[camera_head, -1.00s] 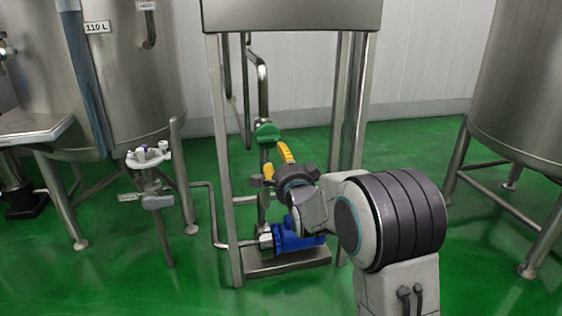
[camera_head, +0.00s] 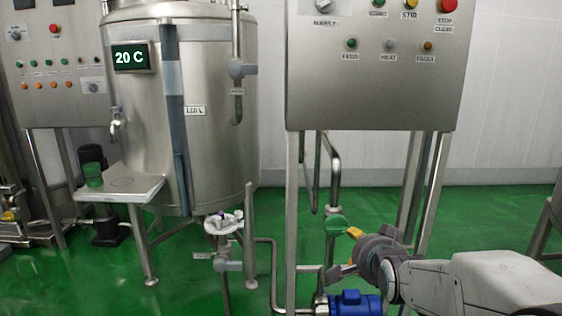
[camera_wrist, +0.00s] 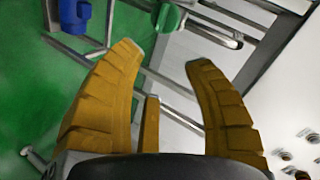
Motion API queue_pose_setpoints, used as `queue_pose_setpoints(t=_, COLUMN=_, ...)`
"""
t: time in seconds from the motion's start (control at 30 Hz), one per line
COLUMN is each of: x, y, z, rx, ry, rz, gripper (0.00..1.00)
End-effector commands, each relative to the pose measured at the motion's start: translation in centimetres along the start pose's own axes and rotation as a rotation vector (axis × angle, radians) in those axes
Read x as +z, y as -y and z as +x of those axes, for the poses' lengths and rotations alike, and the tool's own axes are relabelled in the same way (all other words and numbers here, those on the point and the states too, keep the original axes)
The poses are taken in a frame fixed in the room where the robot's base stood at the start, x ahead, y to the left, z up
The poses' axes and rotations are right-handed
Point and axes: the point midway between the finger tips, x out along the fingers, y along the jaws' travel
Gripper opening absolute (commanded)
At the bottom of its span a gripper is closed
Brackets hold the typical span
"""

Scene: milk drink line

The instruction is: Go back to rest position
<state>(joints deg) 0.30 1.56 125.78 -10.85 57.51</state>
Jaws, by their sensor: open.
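My gripper (camera_wrist: 163,60) shows in the wrist view with its two yellow fingers spread apart and nothing between them. In the head view my gripper (camera_head: 352,236) is at the lower right, in front of the control stand's legs. A green valve handle (camera_head: 336,226) on a steel pipe lies just left of the fingertips in the picture. The same green handle (camera_wrist: 169,17) is at the top of the wrist view, beyond the fingers and apart from them. A blue pump motor (camera_head: 355,304) stands low beneath my gripper, partly cut off by the frame edge.
A control panel (camera_head: 372,60) with buttons stands above my arm. A pipe valve (camera_head: 222,252) sits below the tank. Green floor is open between the stands.

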Motion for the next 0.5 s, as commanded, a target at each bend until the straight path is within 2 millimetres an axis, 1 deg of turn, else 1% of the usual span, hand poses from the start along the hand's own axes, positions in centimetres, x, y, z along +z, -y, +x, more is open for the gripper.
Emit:
queue_pose_setpoints(t=0.03, x=-1.0, y=1.6, z=-2.4, rx=0.029, ry=0.02, rz=-0.048, gripper=0.46)
queue_pose_setpoints(t=0.27, x=-1.5, y=2.4, z=-9.9, rx=0.168, ry=0.145, rz=-0.281, gripper=0.46)
queue_pose_setpoints(t=0.3, x=-1.6, y=2.5, z=-11.3, rx=0.19, ry=0.17, rz=-0.32, gripper=0.46)
queue_pose_setpoints(t=0.47, x=-1.8, y=2.9, z=-17.0, rx=0.265, ry=0.28, rz=-0.478, gripper=0.46)
queue_pose_setpoints(t=0.5, x=-1.8, y=3.0, z=-18.4, rx=0.282, ry=0.31, rz=-0.517, gripper=0.46)
